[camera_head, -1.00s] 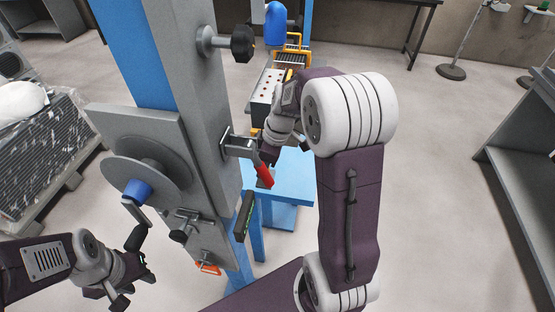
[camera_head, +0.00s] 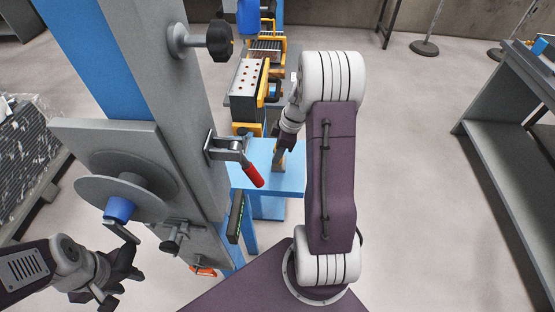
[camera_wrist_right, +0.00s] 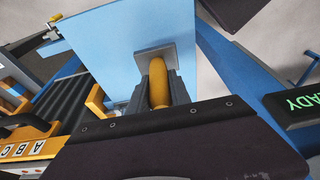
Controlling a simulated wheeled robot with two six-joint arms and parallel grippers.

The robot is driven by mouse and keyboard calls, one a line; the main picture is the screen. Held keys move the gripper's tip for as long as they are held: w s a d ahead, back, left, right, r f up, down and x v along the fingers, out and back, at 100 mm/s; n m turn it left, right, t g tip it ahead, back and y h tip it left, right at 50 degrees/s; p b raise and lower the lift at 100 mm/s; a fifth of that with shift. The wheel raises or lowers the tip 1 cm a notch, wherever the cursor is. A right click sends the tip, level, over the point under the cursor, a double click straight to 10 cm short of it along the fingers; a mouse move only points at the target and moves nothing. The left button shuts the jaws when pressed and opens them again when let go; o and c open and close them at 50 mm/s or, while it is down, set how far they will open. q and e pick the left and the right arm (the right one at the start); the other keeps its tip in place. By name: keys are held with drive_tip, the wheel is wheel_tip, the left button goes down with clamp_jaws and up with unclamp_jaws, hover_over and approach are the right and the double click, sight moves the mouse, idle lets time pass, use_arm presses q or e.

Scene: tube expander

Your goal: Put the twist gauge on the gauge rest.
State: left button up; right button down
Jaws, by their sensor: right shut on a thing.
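My right gripper (camera_head: 281,147) is over the blue table (camera_head: 293,180) in the head view. In the right wrist view its fingers (camera_wrist_right: 159,98) are shut on a rounded yellow-brown handle (camera_wrist_right: 159,82), which seems to be the twist gauge. A small grey plate (camera_wrist_right: 158,55) lies at the handle's far end, against the blue surface. I cannot tell whether the plate belongs to the gauge or is the gauge rest, or whether the gauge bears on it. My left gripper (camera_head: 124,287) is open and empty at the lower left of the head view.
A grey and blue column (camera_head: 170,110) stands left of the table, with a red-handled clamp (camera_head: 253,175) projecting toward it. A dark display box (camera_head: 236,217) sits below the clamp. A yellow and black machine (camera_head: 247,85) stands behind the table.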

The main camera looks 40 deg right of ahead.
drive_tip(key=x, duration=0.3)
drive_tip(key=shift+s+d+f, duration=0.15)
drive_tip(key=shift+d+f, duration=0.1)
drive_tip(key=shift+f, duration=0.2)
drive_tip(key=shift+d+f, duration=0.1)
drive_tip(key=shift+f, duration=0.05)
drive_tip(key=shift+f+b, duration=0.15)
drive_tip(key=shift+b, duration=0.2)
drive_tip(key=c, duration=1.2)
unclamp_jaws()
